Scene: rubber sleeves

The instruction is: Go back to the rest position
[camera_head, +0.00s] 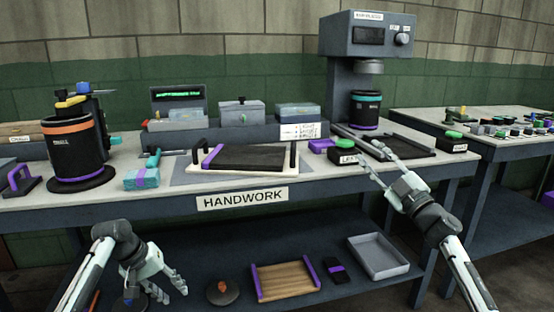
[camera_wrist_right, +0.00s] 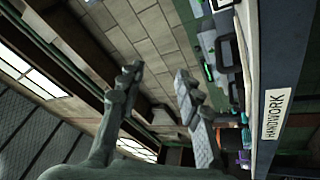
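My right gripper (camera_head: 375,153) reaches in from the lower right, in front of the bench's right part, near a small black box with a green button (camera_head: 347,154). Its fingers are spread and empty; the right wrist view also shows the open gap (camera_wrist_right: 162,90). My left gripper (camera_head: 172,294) hangs low at the bench's front left, below the tabletop, fingers apart with nothing between them. A black sleeve with an orange rim (camera_head: 74,146) stands upright on a dark round base at the left. A black sleeve with a teal rim (camera_head: 365,109) stands under the grey press (camera_head: 367,40).
The bench (camera_head: 330,185) carries a black-and-purple tray (camera_head: 250,158), a teal block with a purple band (camera_head: 142,179) and grey boxes at the back. A lower shelf holds a wooden tray (camera_head: 285,282) and a grey bin (camera_head: 378,256). Another table (camera_head: 455,117) stands at the right.

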